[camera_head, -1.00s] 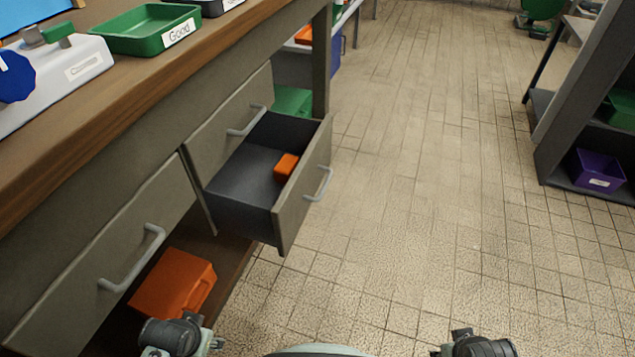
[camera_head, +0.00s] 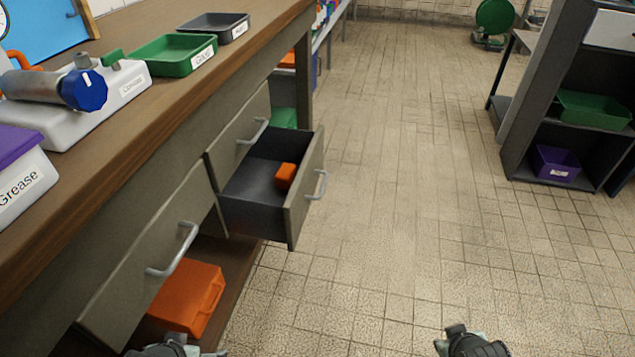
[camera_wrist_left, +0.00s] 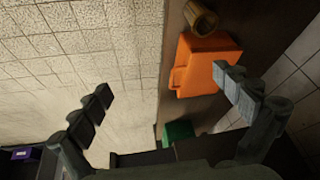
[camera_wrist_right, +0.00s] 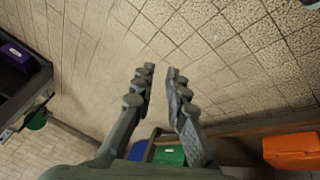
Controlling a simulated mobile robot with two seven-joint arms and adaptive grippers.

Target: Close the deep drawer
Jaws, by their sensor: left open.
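The deep drawer (camera_head: 303,195) is pulled out under the workbench in the head view, with its grey front and handle (camera_head: 318,184) facing right. A small orange block (camera_head: 286,175) lies inside it. My left gripper (camera_wrist_left: 165,88) is open and empty in the left wrist view, its fingers wide apart above the floor and the low shelf.
A nearer drawer (camera_head: 150,258) is shut. An orange case (camera_head: 187,297) sits on the low shelf beneath, also in the left wrist view (camera_wrist_left: 205,65). Trays stand on the workbench (camera_head: 150,110). A dark shelf unit (camera_head: 520,150) stands at the right. The floor between is clear.

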